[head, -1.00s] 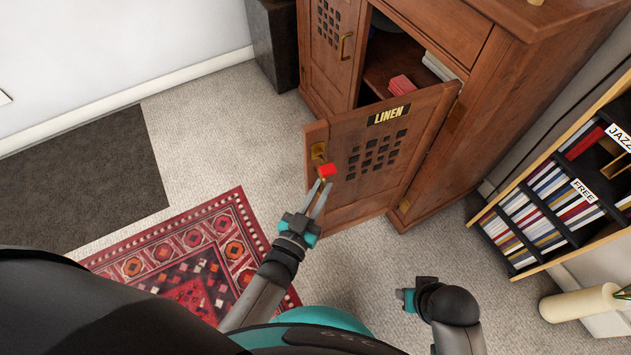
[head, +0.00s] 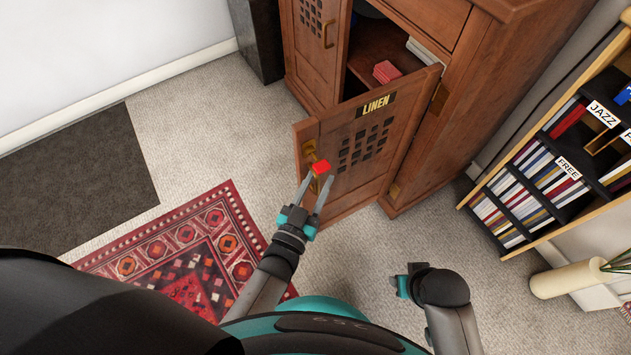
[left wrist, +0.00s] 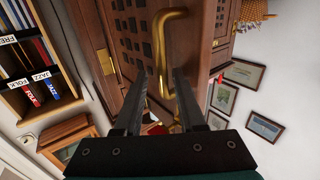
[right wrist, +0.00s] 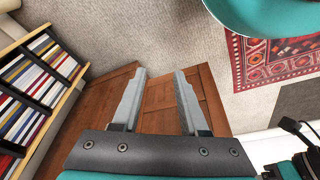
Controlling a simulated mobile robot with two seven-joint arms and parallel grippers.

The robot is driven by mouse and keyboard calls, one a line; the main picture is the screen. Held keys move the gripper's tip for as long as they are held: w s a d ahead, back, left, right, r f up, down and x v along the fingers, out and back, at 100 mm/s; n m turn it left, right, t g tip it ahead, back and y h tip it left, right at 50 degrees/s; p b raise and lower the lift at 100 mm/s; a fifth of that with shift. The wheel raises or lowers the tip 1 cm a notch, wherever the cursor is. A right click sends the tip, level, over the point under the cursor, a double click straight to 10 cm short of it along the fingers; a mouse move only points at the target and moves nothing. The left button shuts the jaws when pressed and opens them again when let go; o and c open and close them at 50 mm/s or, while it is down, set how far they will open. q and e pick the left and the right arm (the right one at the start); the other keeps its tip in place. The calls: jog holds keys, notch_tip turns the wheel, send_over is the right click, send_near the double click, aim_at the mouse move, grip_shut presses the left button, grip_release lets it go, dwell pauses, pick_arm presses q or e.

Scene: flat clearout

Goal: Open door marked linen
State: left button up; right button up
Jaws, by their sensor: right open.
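The door marked LINEN (head: 366,160) is a brown wooden door with a grid of square holes. It stands ajar, swung out from the cabinet (head: 480,90). Its brass handle (head: 309,149) is near the free edge, and a brass handle (left wrist: 160,45) shows large in the left wrist view. My left gripper (head: 314,182) is just in front of the door, fingers apart, with the handle's end near its fingertips; contact cannot be told. My right gripper (right wrist: 160,85) is open and empty, pointing down towards brown wood.
Red items (head: 386,71) lie inside the cabinet. A bookshelf (head: 550,170) with JAZZ and FREE labels stands at right, a pale cylinder (head: 565,280) below it. A patterned rug (head: 190,245) and dark mat (head: 75,185) lie at left. Carpet is clear before the door.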

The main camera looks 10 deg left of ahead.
pick_arm(q)
jog(key=shift+o, duration=0.2)
jog(key=shift+s+a+f, duration=0.1)
jog(key=shift+a, duration=0.1)
jog(key=shift+s+a, duration=0.1)
jog(key=shift+s, duration=0.4)
jog(key=p+v, duration=0.3)
jog(key=v, duration=1.1)
pick_arm(e)
notch_tip(320, 180, down, 5)
jog(key=s+d, duration=0.1)
jog(key=s, duration=0.2)
jog(key=shift+d+f+g, duration=0.15)
jog(key=shift+f+g, duration=0.05)
jog(key=shift+g, duration=0.1)
jog(key=shift+w, duration=0.1)
